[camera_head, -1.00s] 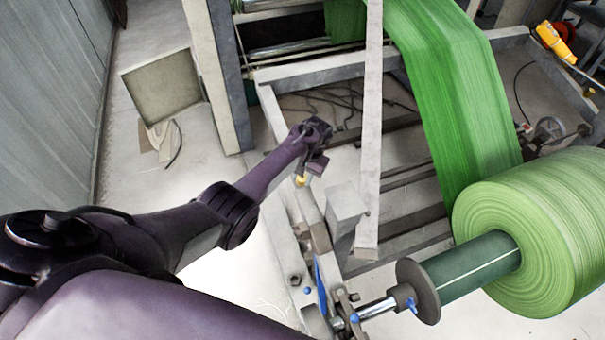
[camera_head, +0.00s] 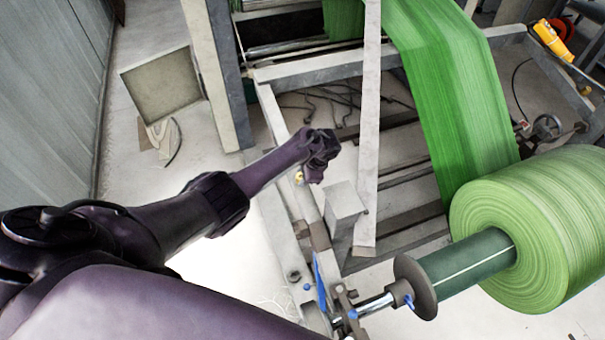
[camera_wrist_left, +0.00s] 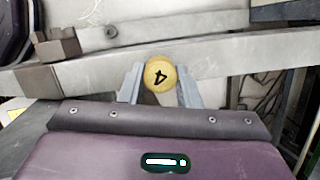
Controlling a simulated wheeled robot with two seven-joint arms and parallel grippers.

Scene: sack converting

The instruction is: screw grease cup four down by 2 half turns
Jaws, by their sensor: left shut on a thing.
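Grease cup four (camera_wrist_left: 160,74) is a round brass-yellow cap marked with a black 4, seen from above in the left wrist view. It sits beside the grey frame rail. My left gripper (camera_wrist_left: 158,90) has its two grey fingers on either side of the cup and is shut on it. In the head view the left gripper (camera_head: 303,176) is over the rail, with a bit of the yellow cup (camera_head: 299,177) showing below the wrist. The cup's base is hidden. My right gripper is not in view.
The grey rail (camera_head: 282,150) runs along the stand, with a grey box (camera_head: 344,201) beside it. An upright pale bar (camera_head: 368,120) stands to the right. A large green roll (camera_head: 530,235) on a shaft is at the right.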

